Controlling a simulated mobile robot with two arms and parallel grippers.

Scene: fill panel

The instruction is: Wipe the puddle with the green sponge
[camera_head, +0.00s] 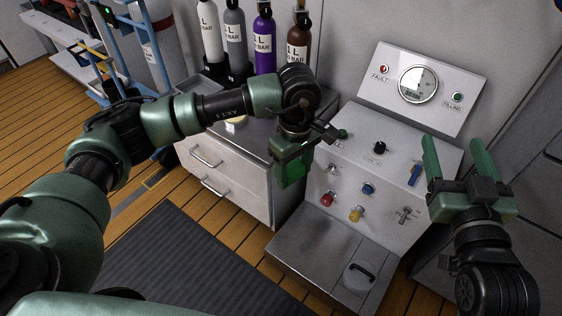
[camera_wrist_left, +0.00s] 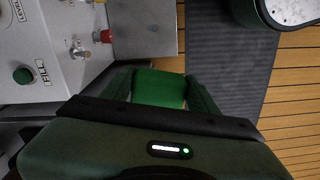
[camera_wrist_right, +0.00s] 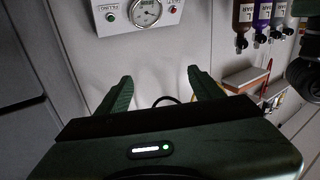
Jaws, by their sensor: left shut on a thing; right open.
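My left gripper (camera_head: 291,178) hangs in front of the left side of the fill panel, above the steel ledge. It is shut on the green sponge (camera_wrist_left: 159,88), which fills the space between its fingers in the left wrist view. In the head view the sponge is hard to separate from the green fingers. My right gripper (camera_head: 459,148) is raised at the panel's right side, open and empty; its spread fingers also show in the right wrist view (camera_wrist_right: 159,82). I cannot make out a puddle in any view.
The fill panel (camera_head: 349,164) carries knobs, valves and a gauge (camera_head: 418,84). A steel ledge (camera_head: 310,250) with a handled lid (camera_head: 360,274) juts out below it. A drawer cabinet (camera_head: 232,186) stands left, with several bottles behind. A dark mat (camera_head: 180,265) covers open floor.

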